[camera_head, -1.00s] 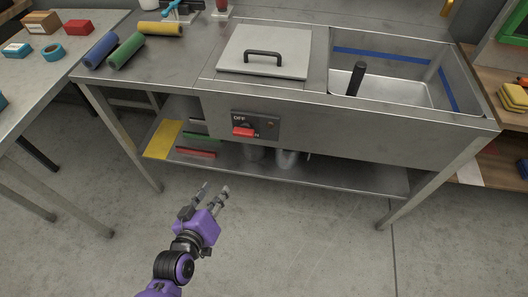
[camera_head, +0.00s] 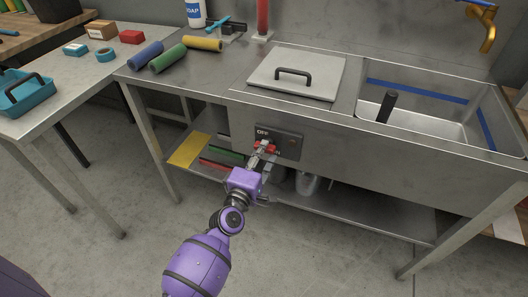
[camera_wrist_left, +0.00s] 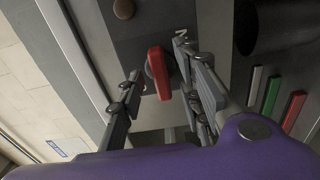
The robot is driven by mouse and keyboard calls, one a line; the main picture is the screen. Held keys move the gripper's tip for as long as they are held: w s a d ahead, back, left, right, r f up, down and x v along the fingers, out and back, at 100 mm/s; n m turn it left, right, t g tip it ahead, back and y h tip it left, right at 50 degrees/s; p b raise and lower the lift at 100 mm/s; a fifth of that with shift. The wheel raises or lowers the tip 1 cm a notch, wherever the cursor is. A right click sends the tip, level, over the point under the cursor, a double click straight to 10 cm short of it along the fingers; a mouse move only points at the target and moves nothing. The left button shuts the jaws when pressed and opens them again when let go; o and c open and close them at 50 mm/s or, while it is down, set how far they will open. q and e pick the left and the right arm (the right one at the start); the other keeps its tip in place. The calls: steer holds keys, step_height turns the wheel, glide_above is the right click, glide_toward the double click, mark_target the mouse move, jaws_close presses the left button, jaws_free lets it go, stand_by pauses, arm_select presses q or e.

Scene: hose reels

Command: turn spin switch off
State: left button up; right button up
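The switch panel (camera_head: 290,143) is a dark plate on the front of the steel sink counter, with an OFF label at its upper left. Its red switch lever (camera_wrist_left: 159,73) shows clearly in the left wrist view, beside a letter N. In the head view my fingers partly cover the lever. My left gripper (camera_head: 264,152) is at the panel, and it also shows in the left wrist view (camera_wrist_left: 163,68). Its fingers are open, one on each side of the lever, with gaps visible. My right gripper is in neither view.
The counter carries a lid (camera_head: 297,73) with a black handle and an open sink basin (camera_head: 412,114). A lower shelf (camera_head: 350,214) runs below the panel, with yellow, green and red items at its left. Colored rolls (camera_head: 169,57) lie on the counter's left end.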

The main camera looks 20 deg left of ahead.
arm_select(q)
steer(key=shift+w, duration=0.5)
steer(key=shift+c, duration=0.4)
jaws_close()
